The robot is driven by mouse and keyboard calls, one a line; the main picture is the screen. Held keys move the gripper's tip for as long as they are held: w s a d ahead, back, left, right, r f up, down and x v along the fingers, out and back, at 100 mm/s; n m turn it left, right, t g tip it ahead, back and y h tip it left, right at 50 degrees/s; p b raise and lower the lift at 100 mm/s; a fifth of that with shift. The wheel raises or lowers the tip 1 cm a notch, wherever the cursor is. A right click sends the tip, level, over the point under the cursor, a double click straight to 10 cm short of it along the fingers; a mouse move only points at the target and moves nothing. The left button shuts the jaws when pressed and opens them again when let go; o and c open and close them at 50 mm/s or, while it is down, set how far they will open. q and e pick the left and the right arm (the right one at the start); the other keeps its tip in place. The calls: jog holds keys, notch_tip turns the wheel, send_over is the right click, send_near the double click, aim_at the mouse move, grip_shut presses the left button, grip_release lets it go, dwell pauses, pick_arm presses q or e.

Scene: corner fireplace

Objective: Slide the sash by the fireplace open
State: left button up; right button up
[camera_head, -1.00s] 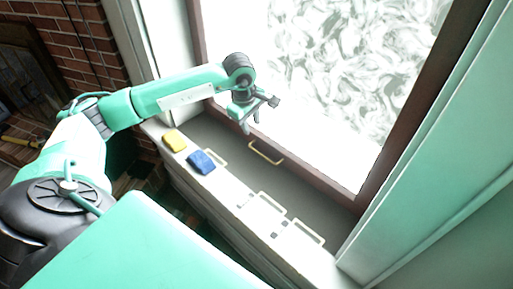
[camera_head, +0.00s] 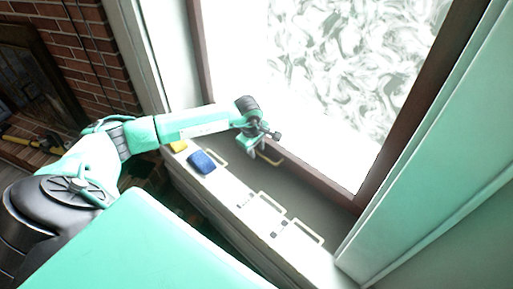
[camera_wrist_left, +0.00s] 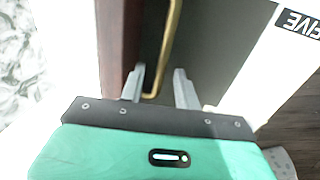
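The sash is a large window with a dark brown frame (camera_head: 318,182) and bright frosted glass (camera_head: 350,70). A brass bar handle (camera_head: 272,159) is at its bottom rail, partly hidden by my left gripper (camera_head: 258,154). In the left wrist view, the brass handle (camera_wrist_left: 168,45) runs between the two grey fingers of my left gripper (camera_wrist_left: 160,88). The fingers are apart, one on each side of the bar, with the bar nearer the left finger. Whether they touch it I cannot tell. My right gripper is not in view.
Several pale handles (camera_head: 272,203) lie along that ledge. A pale panel (camera_head: 430,140) stands at the right; brickwork (camera_head: 85,50) is at the left.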

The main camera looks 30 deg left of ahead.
aim_at(277, 57)
pick_arm(q)
grip_shut()
